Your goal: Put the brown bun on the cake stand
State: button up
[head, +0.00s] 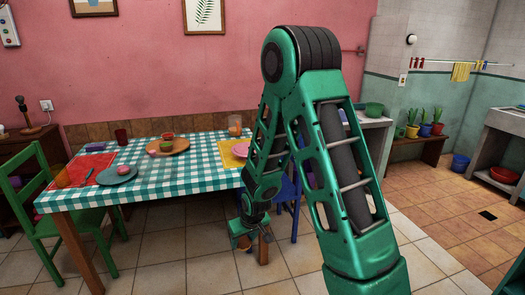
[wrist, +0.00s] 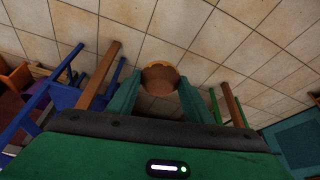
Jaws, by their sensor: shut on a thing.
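My gripper (head: 244,241) hangs low beside the right end of the dining table in the head view. In the wrist view my gripper (wrist: 160,98) is shut on a round brown thing with a tan edge, which looks like the brown bun (wrist: 160,80). It sits between the fingertips, with floor tiles behind it. I cannot pick out a cake stand for certain; my arm covers part of the table's right end.
The checked table (head: 190,180) holds a wooden plate (head: 180,149), a blue-grey plate (head: 108,180), a pink plate (head: 229,158) and cups. A green chair (head: 42,205) stands left; a blue chair (head: 285,190) is behind my arm. Open floor lies right.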

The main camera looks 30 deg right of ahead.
aim_at(248, 149)
jog(key=z, duration=0.1)
jog(key=i, duration=1)
jog(key=u, duration=0.05)
